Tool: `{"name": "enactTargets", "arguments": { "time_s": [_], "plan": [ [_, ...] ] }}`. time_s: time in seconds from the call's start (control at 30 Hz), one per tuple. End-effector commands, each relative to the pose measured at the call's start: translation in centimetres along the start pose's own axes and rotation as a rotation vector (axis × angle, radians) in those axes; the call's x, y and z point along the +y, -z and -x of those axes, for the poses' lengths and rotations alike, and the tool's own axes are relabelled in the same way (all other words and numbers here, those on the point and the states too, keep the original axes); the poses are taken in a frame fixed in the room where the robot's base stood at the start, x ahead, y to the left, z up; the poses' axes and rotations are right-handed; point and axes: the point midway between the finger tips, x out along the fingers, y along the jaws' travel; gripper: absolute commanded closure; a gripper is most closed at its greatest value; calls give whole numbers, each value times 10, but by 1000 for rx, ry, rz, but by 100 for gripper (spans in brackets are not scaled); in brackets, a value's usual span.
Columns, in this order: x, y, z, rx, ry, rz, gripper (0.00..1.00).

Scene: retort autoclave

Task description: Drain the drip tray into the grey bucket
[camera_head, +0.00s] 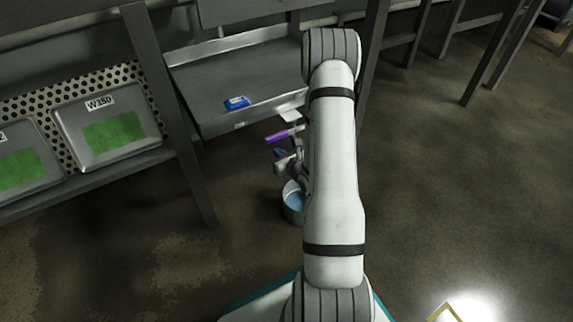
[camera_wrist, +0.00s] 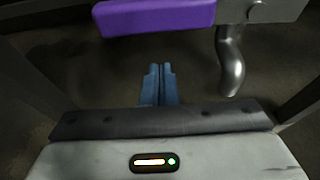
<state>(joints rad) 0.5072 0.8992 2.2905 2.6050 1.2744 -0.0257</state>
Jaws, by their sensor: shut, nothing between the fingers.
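The grey metal drip tray (camera_head: 205,85) appears to be the shallow tray under the bench. A purple lever handle (camera_head: 283,136) sits near its front right corner; it also shows at the top of the wrist view (camera_wrist: 155,16), beside a curved metal spout (camera_wrist: 231,65). The grey bucket (camera_head: 287,208) stands on the floor below, partly hidden behind my arm, with blue inside. My gripper (camera_wrist: 159,68) has blue fingers, shut and empty, apart from the purple handle in the wrist view.
A small blue item (camera_head: 237,103) lies in the tray. Bench legs (camera_head: 180,120) stand either side of the tray.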

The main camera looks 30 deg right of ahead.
Motion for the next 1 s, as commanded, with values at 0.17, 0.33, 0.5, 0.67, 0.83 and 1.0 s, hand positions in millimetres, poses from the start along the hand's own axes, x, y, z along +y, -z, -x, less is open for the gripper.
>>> {"name": "enactTargets", "arguments": {
  "time_s": [0.17,0.33,0.5,0.67,0.83,1.0],
  "plan": [
    [-2,-22,10,-4,4,2,100],
    [-2,-31,14,-2,4,0,100],
    [-1,-35,15,-1,3,0,100],
    [-2,-35,15,-1,3,0,100],
    [-1,-35,16,-1,4,-4,100],
    [-9,-38,19,-2,-1,-56,100]
  ]
}}
